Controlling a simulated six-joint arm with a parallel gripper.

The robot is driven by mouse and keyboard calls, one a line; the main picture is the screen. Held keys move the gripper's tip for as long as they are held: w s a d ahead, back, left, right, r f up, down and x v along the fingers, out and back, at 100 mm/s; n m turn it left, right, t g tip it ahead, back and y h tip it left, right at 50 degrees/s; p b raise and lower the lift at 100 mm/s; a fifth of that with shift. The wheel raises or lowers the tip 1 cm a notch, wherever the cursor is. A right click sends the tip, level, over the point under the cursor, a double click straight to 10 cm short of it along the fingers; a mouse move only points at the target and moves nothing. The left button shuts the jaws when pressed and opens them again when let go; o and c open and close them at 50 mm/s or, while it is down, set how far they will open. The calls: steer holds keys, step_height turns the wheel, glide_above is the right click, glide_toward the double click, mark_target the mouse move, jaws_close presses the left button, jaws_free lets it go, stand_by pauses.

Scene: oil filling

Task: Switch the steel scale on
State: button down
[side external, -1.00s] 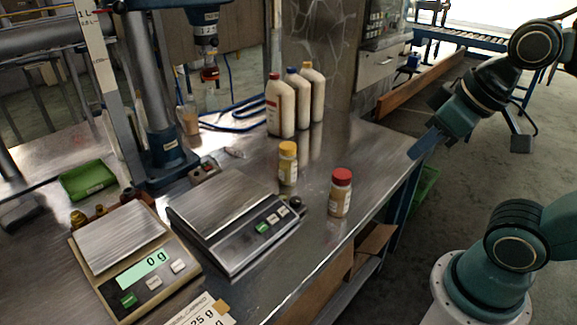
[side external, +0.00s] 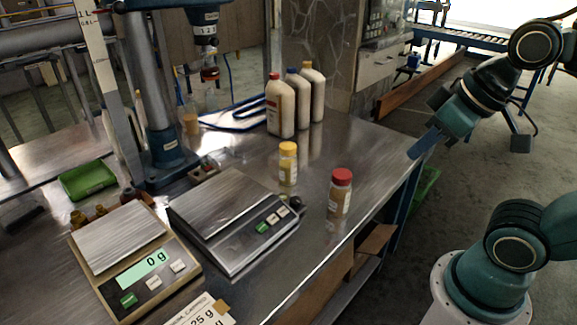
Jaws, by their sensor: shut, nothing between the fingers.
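The steel scale (side external: 222,207) stands near the middle of the table. My gripper (side external: 418,150) is at the table's right edge, well to the right of both scales and above the table's corner. Its fingers look closed together, with nothing held.
A red-capped jar (side external: 340,192) and a yellow-capped jar (side external: 288,164) stand between my gripper and the steel scale. Three white bottles (side external: 281,108) stand at the back. A paper label (side external: 203,312) lies in front.

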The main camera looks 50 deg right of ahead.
stand_by(0.8)
steer(key=n+t+y, duration=0.1)
steer(key=n+y, duration=0.5)
steer(key=y, duration=0.3)
glide_above(262, 227)
steer(key=s+d, duration=0.1)
steer(key=s, duration=0.4)
step_height(262, 227, down, 18)
steer(key=shift+w, duration=0.1)
steer(key=shift+f, duration=0.2)
steer(key=shift+w+f, duration=0.5)
steer(key=shift+f, duration=0.8)
steer(key=shift+w+f, duration=0.45)
steer(key=shift+f, duration=0.9)
steer(key=shift+w+f, duration=0.5)
steer(key=shift+f, duration=0.8)
steer(key=shift+w+f, duration=0.15)
steer(key=shift+f, duration=0.25)
